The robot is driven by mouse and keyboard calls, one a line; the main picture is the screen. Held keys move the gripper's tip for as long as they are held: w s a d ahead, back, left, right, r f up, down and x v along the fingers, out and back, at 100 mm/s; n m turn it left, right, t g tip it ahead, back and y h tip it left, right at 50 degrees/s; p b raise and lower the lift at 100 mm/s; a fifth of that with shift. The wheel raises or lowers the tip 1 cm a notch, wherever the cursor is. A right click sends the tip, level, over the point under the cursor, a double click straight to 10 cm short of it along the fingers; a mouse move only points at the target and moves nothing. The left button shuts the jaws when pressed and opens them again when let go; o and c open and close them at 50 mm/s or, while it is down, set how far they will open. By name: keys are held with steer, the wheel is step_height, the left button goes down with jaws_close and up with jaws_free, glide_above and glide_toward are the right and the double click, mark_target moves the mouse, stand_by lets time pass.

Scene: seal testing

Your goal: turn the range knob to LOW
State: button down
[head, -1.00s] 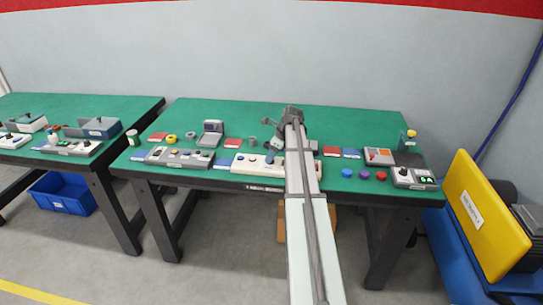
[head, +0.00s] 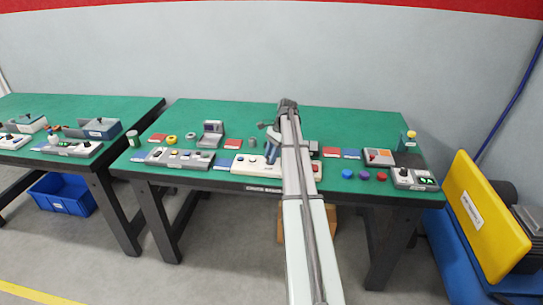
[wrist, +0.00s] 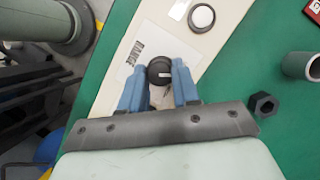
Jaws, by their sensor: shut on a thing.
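The range knob (wrist: 159,70) is a round black knob with a white pointer line, on a cream panel (wrist: 140,40) with a printed label beside it. The pointer line lies roughly across the wrist view. My gripper (wrist: 159,80) has its two blue fingers on either side of the knob and is shut on it. In the head view the cream panel (head: 250,168) lies at the front of the middle table, and my gripper (head: 270,152) is down at it. The knob is hidden there by my gripper and arm.
A round white-topped button (wrist: 202,17) sits farther along the panel. A black hex nut (wrist: 263,105) and a grey cylinder (wrist: 300,66) stand on the green table (wrist: 240,75) to the right. Other panels and coloured caps line the table's front edge.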

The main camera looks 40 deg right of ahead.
steer(key=shift+n+g, duration=0.4)
steer(key=shift+n, duration=0.6)
steer(key=c, duration=0.8)
jaws_free()
steer(key=shift+v, duration=3.75)
steer(key=shift+w+a, duration=0.1)
